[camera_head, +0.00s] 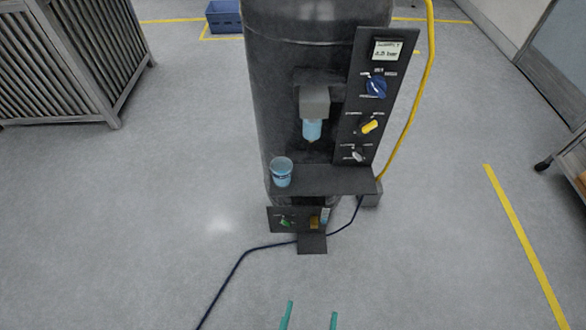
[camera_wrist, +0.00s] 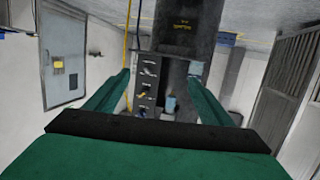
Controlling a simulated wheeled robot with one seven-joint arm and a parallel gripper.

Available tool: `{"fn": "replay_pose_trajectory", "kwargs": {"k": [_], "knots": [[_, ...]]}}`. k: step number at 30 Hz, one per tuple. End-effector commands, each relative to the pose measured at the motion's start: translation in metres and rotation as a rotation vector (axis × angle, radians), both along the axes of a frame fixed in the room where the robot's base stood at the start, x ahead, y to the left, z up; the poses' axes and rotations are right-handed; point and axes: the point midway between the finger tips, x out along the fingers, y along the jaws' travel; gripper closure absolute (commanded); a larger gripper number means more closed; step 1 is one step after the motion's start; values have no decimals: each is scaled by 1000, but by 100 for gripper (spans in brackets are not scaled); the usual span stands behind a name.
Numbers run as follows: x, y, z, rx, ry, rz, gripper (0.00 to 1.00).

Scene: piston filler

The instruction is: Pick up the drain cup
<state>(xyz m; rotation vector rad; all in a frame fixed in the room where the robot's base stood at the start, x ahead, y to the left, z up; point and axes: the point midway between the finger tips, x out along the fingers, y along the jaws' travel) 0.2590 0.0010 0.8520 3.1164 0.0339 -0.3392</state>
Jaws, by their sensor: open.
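The drain cup (camera_head: 282,173) is a small light-blue translucent cup. It stands upright at the left end of a dark shelf (camera_head: 330,181) on the front of a black cylindrical machine (camera_head: 290,60). In the wrist view, which looks upside down, the cup (camera_wrist: 196,68) shows small near the right fingertip, partly hidden by it. My gripper (camera_head: 311,312) has green fingers spread apart at the bottom of the head view, short of the machine. In the wrist view my gripper (camera_wrist: 159,77) is open with nothing between its fingers.
A blue bowl (camera_head: 312,130) hangs under a grey block above the shelf. A panel (camera_head: 366,105) with blue, yellow and grey knobs stands right of it. A yellow hose (camera_head: 424,75) runs down the right side. A dark cable (camera_head: 240,258) crosses the floor. The foreground floor is mostly clear.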

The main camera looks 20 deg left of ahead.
Motion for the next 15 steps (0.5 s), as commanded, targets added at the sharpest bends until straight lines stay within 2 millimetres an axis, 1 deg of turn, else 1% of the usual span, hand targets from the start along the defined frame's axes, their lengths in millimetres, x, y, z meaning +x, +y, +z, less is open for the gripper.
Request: {"fn": "replay_pose_trajectory", "kwargs": {"k": [1, 5, 6, 8, 9, 11, 15], "knots": [[16, 1, -6, 1, -15, 12, 25], [58, 6, -21, 5, -40, 41, 25], [72, 9, -25, 6, -47, 50, 25], [93, 14, -30, 10, -57, 68, 25], [108, 17, -32, 13, -65, 80, 25], [130, 25, -34, 19, -76, 100, 25], [182, 47, -34, 33, -104, 157, 25]]}}
